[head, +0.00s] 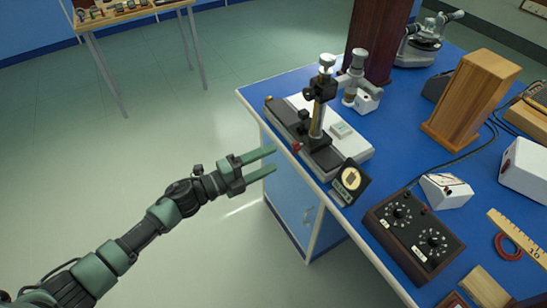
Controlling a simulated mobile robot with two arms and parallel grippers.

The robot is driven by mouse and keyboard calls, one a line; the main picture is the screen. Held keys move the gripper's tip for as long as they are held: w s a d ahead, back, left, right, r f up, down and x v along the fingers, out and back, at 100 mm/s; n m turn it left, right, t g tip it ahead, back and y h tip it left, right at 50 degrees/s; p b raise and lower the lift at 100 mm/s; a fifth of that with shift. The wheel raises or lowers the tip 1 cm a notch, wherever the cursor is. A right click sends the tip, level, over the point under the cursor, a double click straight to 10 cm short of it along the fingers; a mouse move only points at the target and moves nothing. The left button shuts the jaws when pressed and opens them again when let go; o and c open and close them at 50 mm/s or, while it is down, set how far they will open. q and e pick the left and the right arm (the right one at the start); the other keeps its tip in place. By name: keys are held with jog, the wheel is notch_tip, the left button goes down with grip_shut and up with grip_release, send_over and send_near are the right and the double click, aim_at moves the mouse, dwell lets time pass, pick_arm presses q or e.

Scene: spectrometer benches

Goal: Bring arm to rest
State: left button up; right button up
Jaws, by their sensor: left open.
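My left arm comes in from the lower left, stretched toward the bench. My left gripper (268,162) is open and empty, its two green fingers apart and pointing right. In the picture the fingers lie just left of the bench's left edge, over the floor side. The blue-topped bench (385,225) fills the right of the view. My right gripper does not show.
A black and white instrument with a brass column (317,118) stands near the bench's left edge. A small dark dial block (348,182) and a dark box with knobs (413,236) are nearer. Open floor (130,160) lies left; a wooden table (120,15) stands behind.

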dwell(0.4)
pick_arm(q)
jog(key=a+f+n+t+y, duration=0.1)
jog(key=a+f+n+y, duration=0.4)
jog(key=f, duration=0.4)
jog(key=a+f+n+t+y, duration=0.1)
jog(key=a+f+n+y, duration=0.25)
jog(key=f+n, duration=0.45)
jog(key=s+a+f+n+g+y, duration=0.1)
jog(key=s+a+f+n+y, duration=0.15)
jog(key=s+f, duration=0.45)
jog(key=s+a+f+n+g+y, duration=0.15)
jog(key=s+a+f, duration=0.25)
jog(key=f, duration=0.6)
jog(key=s+f+n+g, duration=0.3)
jog(key=s+f, duration=0.2)
jog(key=s, duration=0.7)
jog(key=s+a+f+n+g+y, duration=0.1)
jog(key=s+f+n+g, duration=0.2)
jog(key=s, duration=1)
jog(key=s+f+n+g+y, duration=0.1)
jog(key=s+f+n+g, duration=0.2)
jog(key=s+f, duration=0.5)
jog(key=s, duration=0.4)
jog(key=shift+s+a+f, duration=0.25)
jog(key=shift+a+f, duration=0.15)
